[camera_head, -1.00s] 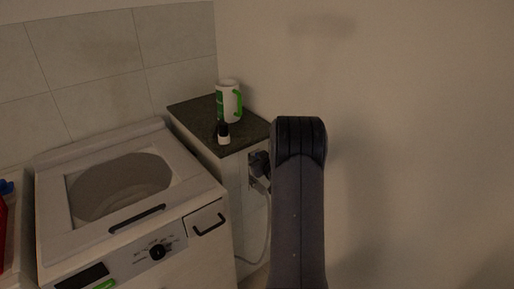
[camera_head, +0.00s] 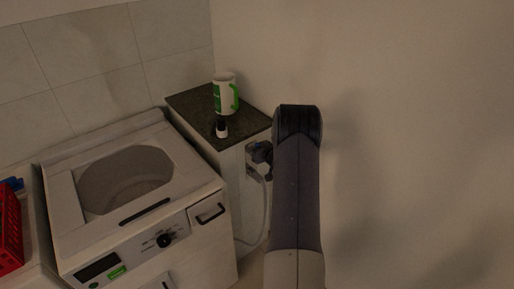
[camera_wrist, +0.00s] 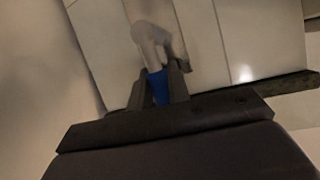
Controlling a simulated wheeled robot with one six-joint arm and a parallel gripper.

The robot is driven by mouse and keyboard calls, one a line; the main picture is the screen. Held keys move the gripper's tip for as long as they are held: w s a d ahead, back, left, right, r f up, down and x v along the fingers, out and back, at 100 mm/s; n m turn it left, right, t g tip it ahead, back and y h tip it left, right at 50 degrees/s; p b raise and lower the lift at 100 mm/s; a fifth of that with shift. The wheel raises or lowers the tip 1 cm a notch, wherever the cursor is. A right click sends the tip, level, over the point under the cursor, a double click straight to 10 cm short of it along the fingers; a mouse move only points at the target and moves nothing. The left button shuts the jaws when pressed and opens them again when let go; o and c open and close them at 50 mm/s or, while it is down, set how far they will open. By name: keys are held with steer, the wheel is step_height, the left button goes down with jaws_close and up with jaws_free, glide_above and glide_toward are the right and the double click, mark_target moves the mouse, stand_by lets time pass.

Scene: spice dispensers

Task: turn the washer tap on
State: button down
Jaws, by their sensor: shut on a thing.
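The washer tap (camera_wrist: 150,38) shows as a pale grey body on the light panel in the wrist view, with a blue handle (camera_wrist: 158,88) below it. My gripper (camera_wrist: 160,82) is shut on the blue handle, with one dark finger on each side. In the head view my gripper (camera_head: 264,154) is a small dark shape at the side of the counter cabinet, largely hidden by my arm. A pale hose (camera_head: 267,205) hangs below the tap there. The washer (camera_head: 130,195) stands to the left, its top opening uncovered.
A red crate (camera_head: 9,232) is at the far left. A bare wall (camera_head: 410,130) rises at right.

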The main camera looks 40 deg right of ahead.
steer(key=shift+d, duration=0.1)
steer(key=c, duration=1.3)
jaws_free()
steer(key=shift+d, duration=0.1)
steer(key=shift+c, duration=0.2)
steer(key=b+v, duration=0.2)
steer(key=v, duration=0.9)
steer(key=shift+w+f, duration=0.1)
steer(key=shift+w, duration=0.05)
steer(key=p+x, duration=0.2)
steer(key=x, duration=0.8)
steer(key=shift+w+f, duration=0.15)
steer(key=shift+w, duration=0.15)
steer(key=shift+s, duration=0.1)
